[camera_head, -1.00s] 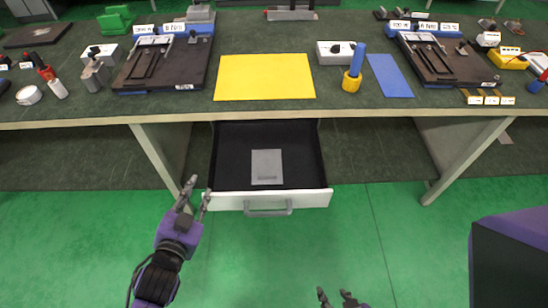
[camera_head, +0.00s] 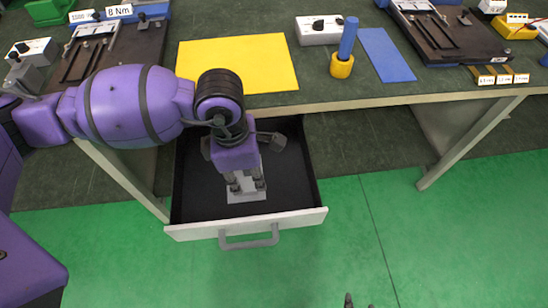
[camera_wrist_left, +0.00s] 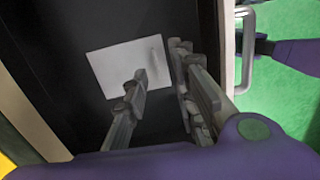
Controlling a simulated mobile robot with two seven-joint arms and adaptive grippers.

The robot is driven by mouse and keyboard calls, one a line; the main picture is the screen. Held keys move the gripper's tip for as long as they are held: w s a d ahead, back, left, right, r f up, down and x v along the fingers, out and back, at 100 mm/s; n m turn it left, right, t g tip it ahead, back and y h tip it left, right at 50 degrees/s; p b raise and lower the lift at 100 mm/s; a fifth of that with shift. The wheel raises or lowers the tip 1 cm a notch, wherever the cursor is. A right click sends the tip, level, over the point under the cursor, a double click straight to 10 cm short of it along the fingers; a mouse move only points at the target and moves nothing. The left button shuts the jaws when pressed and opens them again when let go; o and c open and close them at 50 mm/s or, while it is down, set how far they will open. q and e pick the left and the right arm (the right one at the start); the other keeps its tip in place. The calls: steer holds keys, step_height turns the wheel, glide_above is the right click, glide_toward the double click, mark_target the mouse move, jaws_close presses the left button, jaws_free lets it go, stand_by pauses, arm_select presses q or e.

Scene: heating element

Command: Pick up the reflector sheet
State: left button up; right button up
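The reflector sheet appears to be the light grey rectangular plate (camera_head: 246,197) lying flat in the open drawer (camera_head: 300,190). It also shows in the left wrist view (camera_wrist_left: 112,66), with a small raised strip or slot near one edge. My left gripper (camera_head: 248,186) points down into the drawer above the plate, fingers apart and empty. In the left wrist view (camera_wrist_left: 160,62) one finger overlaps the plate and the other is beside its edge; contact cannot be told. The gripper hides part of the plate.
The drawer's white front (camera_head: 290,219) with its grey handle (camera_head: 248,238) stands out below the workbench edge (camera_head: 400,99). On the bench lie a yellow sheet (camera_head: 240,62), a blue sheet (camera_head: 388,55) and a blue-and-yellow tool (camera_head: 345,50). Green floor in front is clear.

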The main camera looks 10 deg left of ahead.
arm_select(q)
steer(key=shift+w+a+y, duration=0.1)
steer(key=shift+a+y, duration=0.3)
steer(key=shift+a, duration=0.4)
steer(key=shift+s+a+f, duration=0.2)
step_height(320, 180, down, 7)
steer(key=shift+f, duration=0.2)
jaws_close()
